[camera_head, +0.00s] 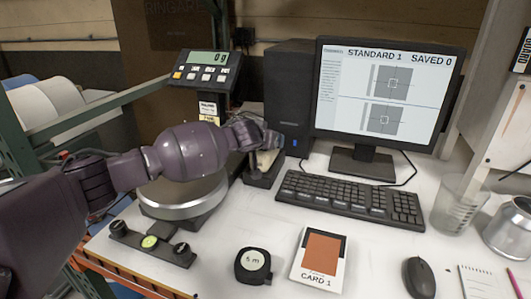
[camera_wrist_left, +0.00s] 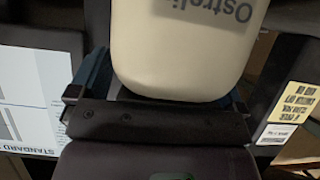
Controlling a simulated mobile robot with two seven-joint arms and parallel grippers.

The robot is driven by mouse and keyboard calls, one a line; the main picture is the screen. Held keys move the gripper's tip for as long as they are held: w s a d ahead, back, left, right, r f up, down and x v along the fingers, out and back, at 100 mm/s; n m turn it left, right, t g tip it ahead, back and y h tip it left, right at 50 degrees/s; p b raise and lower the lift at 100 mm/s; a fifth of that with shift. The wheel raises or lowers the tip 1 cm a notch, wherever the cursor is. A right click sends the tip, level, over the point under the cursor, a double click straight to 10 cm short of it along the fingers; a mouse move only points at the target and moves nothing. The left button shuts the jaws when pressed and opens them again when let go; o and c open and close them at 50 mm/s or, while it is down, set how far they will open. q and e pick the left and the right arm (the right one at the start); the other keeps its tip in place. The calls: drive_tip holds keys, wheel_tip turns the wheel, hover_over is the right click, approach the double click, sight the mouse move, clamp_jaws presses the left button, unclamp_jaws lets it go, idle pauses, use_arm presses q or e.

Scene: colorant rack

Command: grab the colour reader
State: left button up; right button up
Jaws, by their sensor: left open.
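The colour reader is a cream body with dark lettering. It fills the top middle of the left wrist view (camera_wrist_left: 185,55), and a small part of it shows in the head view (camera_head: 266,160), above a dark stand (camera_head: 262,178) beside the scale. My left gripper (camera_head: 268,141) is at the reader, in front of the computer tower. In the left wrist view my left gripper (camera_wrist_left: 157,108) is open, with its blue-dark fingers on either side of the reader's near end. The reader hides the fingertips, so contact is unclear. My right gripper is not in view.
My left arm passes over the round scale (camera_head: 185,208). The scale display (camera_head: 205,70) and computer tower (camera_head: 290,85) stand behind. The keyboard (camera_head: 350,203), tape measure (camera_head: 253,265) and CARD 1 (camera_head: 318,258) lie to the right and front. Bare table lies between them.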

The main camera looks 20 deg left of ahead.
use_arm(q)
drive_tip(key=shift+c, duration=0.4)
drive_tip(key=c, duration=1.2)
drive_tip(key=shift+r, duration=0.1)
drive_tip(key=shift+c, duration=0.7)
drive_tip(key=shift+r, duration=0.1)
